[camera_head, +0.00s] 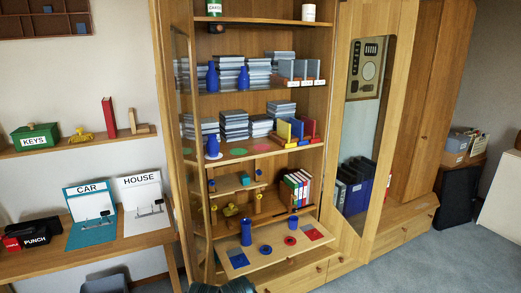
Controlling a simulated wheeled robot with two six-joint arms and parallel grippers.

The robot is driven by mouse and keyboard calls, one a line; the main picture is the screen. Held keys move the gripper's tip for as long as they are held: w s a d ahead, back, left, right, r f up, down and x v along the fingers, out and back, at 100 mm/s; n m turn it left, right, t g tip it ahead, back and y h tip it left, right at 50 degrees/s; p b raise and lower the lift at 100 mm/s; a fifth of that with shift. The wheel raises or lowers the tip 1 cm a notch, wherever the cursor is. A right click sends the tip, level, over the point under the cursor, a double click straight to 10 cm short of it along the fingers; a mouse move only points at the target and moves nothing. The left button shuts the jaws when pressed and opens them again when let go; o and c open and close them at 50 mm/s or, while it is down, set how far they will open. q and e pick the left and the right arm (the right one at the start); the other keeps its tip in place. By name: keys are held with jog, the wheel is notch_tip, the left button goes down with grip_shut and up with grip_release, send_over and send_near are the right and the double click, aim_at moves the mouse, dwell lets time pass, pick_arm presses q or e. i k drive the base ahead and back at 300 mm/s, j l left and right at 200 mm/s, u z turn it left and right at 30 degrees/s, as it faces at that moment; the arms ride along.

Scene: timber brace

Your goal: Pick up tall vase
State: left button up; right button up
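Several blue vase-like objects stand in the open cabinet, and I cannot tell for sure which one is the tall vase. Two blue bottle-shaped vases, one on the left (212,78) and one on the right (243,80), stand on an upper shelf before grey stacks. Another blue bottle-shaped vase (212,146) stands at the left of the shelf below, on a white base.
Blue and red rings (290,241) and blue squares lie on the pull-out board. A glass door (186,130) is at the cabinet's left. Grey carpet (420,262) is clear at right.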

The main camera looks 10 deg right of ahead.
aim_at(246, 223)
jog(key=i+l, duration=0.25)
jog(key=l, duration=0.2)
jog(key=i+l, duration=0.25)
jog(key=l, duration=0.15)
jog(key=i+l, duration=0.25)
jog(key=l, duration=0.2)
jog(key=i+l, duration=0.2)
jog(key=l, duration=0.2)
